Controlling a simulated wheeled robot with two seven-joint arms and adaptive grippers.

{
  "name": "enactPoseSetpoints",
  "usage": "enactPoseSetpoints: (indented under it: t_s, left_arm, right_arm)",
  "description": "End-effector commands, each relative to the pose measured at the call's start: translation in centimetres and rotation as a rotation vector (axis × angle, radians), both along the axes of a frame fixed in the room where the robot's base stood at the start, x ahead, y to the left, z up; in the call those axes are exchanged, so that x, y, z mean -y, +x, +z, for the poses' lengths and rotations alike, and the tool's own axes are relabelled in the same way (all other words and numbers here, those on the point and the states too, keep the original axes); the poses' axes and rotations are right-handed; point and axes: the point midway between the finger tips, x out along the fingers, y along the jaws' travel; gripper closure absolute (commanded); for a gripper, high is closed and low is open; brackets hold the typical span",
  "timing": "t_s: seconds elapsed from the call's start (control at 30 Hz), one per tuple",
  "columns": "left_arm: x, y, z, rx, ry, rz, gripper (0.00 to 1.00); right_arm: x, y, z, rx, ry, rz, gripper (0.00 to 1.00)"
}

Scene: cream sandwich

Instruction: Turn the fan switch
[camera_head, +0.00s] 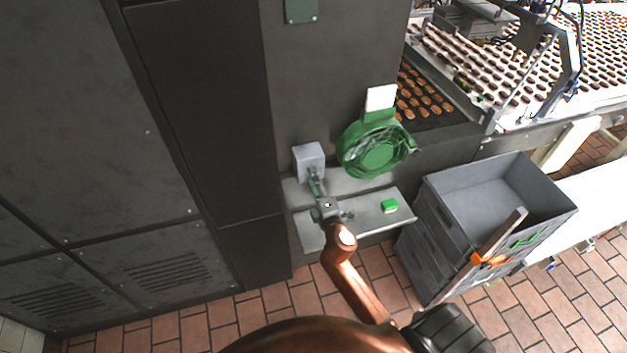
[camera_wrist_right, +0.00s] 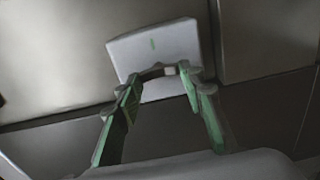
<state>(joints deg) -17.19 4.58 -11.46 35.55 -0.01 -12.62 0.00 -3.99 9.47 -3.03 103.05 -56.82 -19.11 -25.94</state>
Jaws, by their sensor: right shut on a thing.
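The switch is a pale grey box (camera_head: 308,160) on the dark wall, left of a green round fan (camera_head: 378,148). In the right wrist view the box (camera_wrist_right: 155,48) is pale, with a small green mark on its front. My right gripper (camera_head: 314,180) reaches up to the lower front of the box. In the right wrist view its two green-lined fingers (camera_wrist_right: 159,73) meet at a small part on the box's lower front and are shut on it. The gripped part is mostly hidden by the fingertips. My left gripper is not in view.
A grey metal ledge (camera_head: 370,218) below the switch carries a small green block (camera_head: 389,206). Stacked grey crates (camera_head: 450,225) stand on the tiled floor to the right, with a bar with an orange piece (camera_head: 489,260) in front. A conveyor (camera_head: 520,65) runs at the upper right.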

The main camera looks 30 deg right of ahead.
Motion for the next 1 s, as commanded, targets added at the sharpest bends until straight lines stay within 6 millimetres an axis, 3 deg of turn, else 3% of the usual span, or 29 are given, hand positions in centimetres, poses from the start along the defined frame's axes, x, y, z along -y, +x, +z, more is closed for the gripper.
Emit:
enactPoseSetpoints:
  t_s: [0.27, 0.63, 0.77, 1.0]
  left_arm:
    - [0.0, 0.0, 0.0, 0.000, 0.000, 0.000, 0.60]
    - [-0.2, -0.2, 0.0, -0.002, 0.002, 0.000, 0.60]
    - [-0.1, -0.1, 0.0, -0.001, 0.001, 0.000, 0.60]
    - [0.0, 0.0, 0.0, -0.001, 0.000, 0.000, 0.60]
  right_arm:
    - [0.0, 0.0, 0.0, -0.001, -0.001, 0.000, 0.46]
    - [-0.1, -0.7, -0.1, -0.001, 0.000, 0.000, 0.46]
    - [-0.5, -2.6, -0.1, -0.002, 0.001, -0.001, 0.46]
    - [-1.7, -7.5, -0.2, -0.002, 0.004, -0.001, 0.46]
